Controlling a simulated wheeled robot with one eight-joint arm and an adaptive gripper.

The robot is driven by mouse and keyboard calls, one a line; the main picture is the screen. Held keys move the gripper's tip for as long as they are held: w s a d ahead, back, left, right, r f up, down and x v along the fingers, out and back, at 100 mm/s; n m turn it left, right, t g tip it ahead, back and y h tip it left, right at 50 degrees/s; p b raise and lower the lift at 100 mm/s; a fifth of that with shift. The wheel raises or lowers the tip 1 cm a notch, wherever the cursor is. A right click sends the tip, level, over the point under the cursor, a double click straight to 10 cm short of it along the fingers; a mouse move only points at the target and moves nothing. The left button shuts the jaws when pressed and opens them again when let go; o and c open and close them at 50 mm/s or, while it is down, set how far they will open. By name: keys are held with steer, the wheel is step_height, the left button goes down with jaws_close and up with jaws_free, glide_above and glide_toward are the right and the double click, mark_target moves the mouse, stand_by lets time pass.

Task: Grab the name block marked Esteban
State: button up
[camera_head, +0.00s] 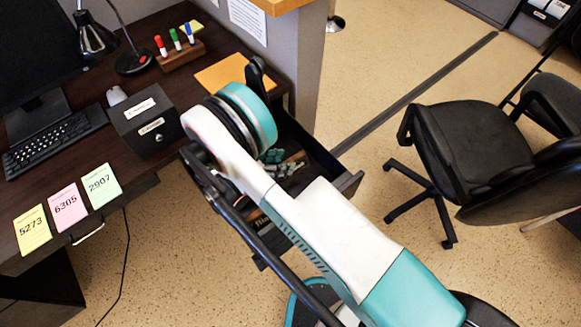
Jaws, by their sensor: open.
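An open drawer (346,186) sticks out from the desk's right side. My white and teal arm reaches across the drawer from the lower right. Its bent joint is over the drawer's left part. My gripper's fingertips do not show; the arm hides that area.
A black box (133,129) with white labels stands on the desk (80,150), left of my arm. A lamp (95,38), keyboard (55,140), marker holder (180,56), orange envelope (222,73) and numbered notes are nearby. A black chair (470,145) stands right; floor between is clear.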

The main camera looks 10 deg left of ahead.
steer(key=shift+x, duration=1.05)
steer(key=shift+r, duration=0.1)
steer(key=c, duration=1.2)
steer(key=shift+c, duration=0.2)
